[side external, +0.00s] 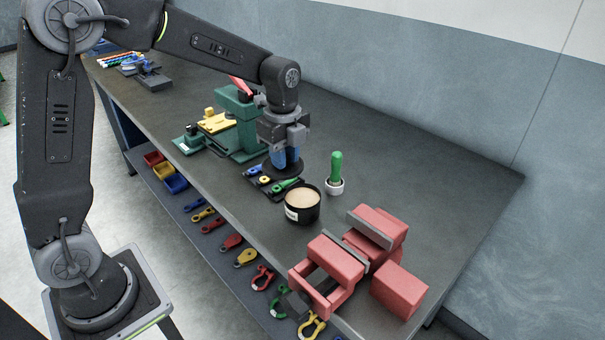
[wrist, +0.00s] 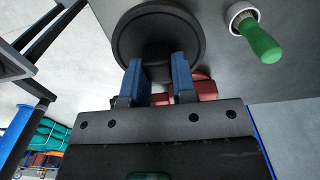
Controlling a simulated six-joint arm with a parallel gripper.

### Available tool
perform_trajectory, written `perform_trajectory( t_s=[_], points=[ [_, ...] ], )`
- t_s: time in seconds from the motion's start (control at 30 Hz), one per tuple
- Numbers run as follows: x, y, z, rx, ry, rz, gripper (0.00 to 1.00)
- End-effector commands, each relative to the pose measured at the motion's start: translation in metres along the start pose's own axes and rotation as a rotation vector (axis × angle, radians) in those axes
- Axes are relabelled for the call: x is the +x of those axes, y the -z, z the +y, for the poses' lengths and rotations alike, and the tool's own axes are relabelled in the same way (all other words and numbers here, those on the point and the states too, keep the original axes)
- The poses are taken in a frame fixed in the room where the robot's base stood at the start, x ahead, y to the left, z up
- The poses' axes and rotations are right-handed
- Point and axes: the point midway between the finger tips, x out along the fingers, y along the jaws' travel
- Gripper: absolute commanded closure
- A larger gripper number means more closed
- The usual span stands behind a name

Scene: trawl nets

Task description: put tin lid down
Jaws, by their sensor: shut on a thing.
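The tin lid (wrist: 158,20) is a round black disc with a raised rim. In the wrist view it fills the top middle, and my gripper (wrist: 158,78) has its two blue fingers shut on the lid's dark central grip. In the side view my gripper (side external: 286,160) points down and holds the lid (side external: 283,171) level above the bench, with a small tool tray behind it. The open tin (side external: 303,205) is black with a white label and pale contents, and stands just to the front right of the lid. The lid hides part of the tool tray.
A green-handled brush in a white cup (side external: 335,175) stands right of the lid. A red vice (side external: 365,255) is at the front right. A green machine (side external: 233,125) stands left of my gripper. The bench (side external: 430,185) is bare at the right and back.

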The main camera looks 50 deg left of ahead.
Motion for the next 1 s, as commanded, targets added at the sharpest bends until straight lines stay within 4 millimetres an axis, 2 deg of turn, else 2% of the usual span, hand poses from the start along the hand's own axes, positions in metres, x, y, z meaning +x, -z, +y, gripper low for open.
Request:
perform_trajectory(
  t_s=[0.03,0.2,0.37,0.47,0.57,0.77,1.0],
  points=[
    [-0.008,-0.013,0.004,-0.006,0.004,0.000,0.98],
    [-0.027,-0.042,0.017,-0.004,0.002,0.000,0.98],
    [-0.037,-0.059,0.023,-0.002,0.000,0.000,0.98],
    [-0.041,-0.065,0.019,0.000,0.000,0.000,0.98],
    [-0.042,-0.070,0.003,0.001,-0.001,0.000,0.98],
    [-0.035,-0.080,-0.056,0.002,-0.003,0.000,0.98],
    [-0.013,-0.091,-0.123,0.001,-0.004,0.001,0.98]
  ],
)
